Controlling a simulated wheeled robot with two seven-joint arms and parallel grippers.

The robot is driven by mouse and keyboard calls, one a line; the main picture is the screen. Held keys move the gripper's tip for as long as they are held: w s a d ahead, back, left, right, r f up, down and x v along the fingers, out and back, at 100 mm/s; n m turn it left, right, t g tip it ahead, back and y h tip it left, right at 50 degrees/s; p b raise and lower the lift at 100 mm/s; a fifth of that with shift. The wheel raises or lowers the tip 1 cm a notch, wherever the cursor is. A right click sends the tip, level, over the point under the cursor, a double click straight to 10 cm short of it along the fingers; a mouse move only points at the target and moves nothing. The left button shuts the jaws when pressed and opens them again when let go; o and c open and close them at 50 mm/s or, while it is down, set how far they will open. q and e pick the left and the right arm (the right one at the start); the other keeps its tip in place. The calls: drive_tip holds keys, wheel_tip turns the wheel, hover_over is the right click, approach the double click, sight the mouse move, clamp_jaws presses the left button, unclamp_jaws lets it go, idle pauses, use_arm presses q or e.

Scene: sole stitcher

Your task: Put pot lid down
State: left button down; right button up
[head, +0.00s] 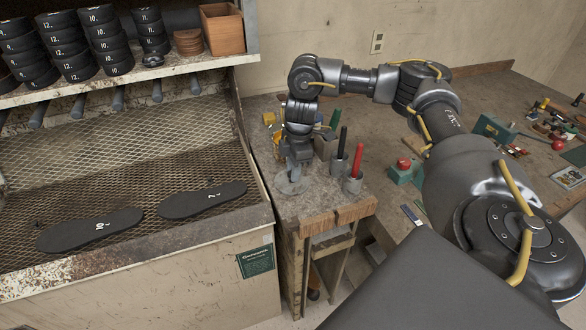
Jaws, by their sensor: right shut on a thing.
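My right gripper (294,172) reaches down over the front left corner of the workbench and is shut on the pot lid (286,187). The lid is a small grey disc, partly hidden by the fingers. It is at or just above the bench top; I cannot tell whether it touches. To its right stand two small grey pots, one with a black handle (343,142) upright in it and one with a red handle (358,160). My left gripper is not in view.
The workbench (390,150) runs right, with a teal block with a red knob (404,164) and several tools at the far right. Left is a mesh-floored booth with two black soles (90,230) (203,200). A shelf above holds black rolls and a wooden box (222,30).

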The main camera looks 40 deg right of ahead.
drive_tip(key=shift+f, duration=0.15)
drive_tip(key=o, duration=1)
drive_tip(key=r, duration=0.4)
drive_tip(key=d+r+p, duration=0.1)
drive_tip(key=r, duration=0.7)
drive_tip(key=shift+s+d+r, duration=0.1)
drive_tip(key=shift+s+d, duration=0.05)
drive_tip(key=shift+s, duration=0.1)
